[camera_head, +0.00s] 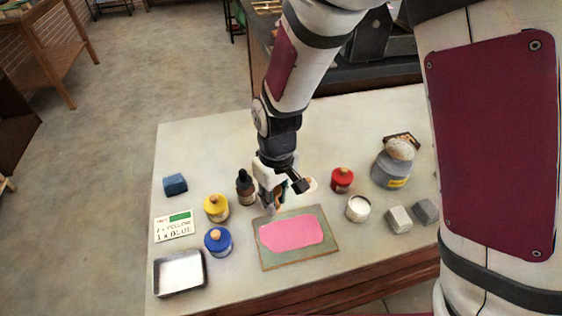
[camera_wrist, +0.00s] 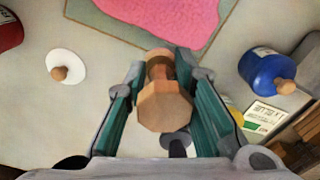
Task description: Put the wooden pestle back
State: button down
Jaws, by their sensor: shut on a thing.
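The wooden pestle (camera_wrist: 163,100) is light brown with a faceted wide end and a narrower neck. It stands out between the two fingers of my gripper (camera_wrist: 165,75) in the wrist view, and the gripper is shut on it. In the head view my gripper (camera_head: 273,203) is low over the table, just behind the board with the pink patch (camera_head: 290,232). The pestle is mostly hidden there by the fingers. I cannot tell whether its lower end touches the table.
A dark dropper bottle (camera_head: 245,187), yellow jar (camera_head: 216,208) and blue jar (camera_head: 218,241) stand left of my gripper. A white lid with a wooden knob (camera_wrist: 66,68), red jar (camera_head: 342,180), open white jar (camera_head: 358,208) and grey pot (camera_head: 391,172) are right.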

jog(key=w, duration=0.5)
jog(key=w+d, duration=0.1)
jog(key=w, duration=0.1)
jog(key=shift+w+d+f, duration=0.1)
jog(key=shift+w+f, duration=0.05)
jog(key=shift+f, duration=1.95)
jog(key=shift+f, duration=0.1)
jog(key=c, duration=1.4)
grip_release()
jog(key=shift+o, duration=0.2)
notch_tip(320, 180, up, 12)
jog(key=shift+w+d, duration=0.15)
jog(key=shift+d, duration=0.05)
jog(key=shift+r, duration=0.2)
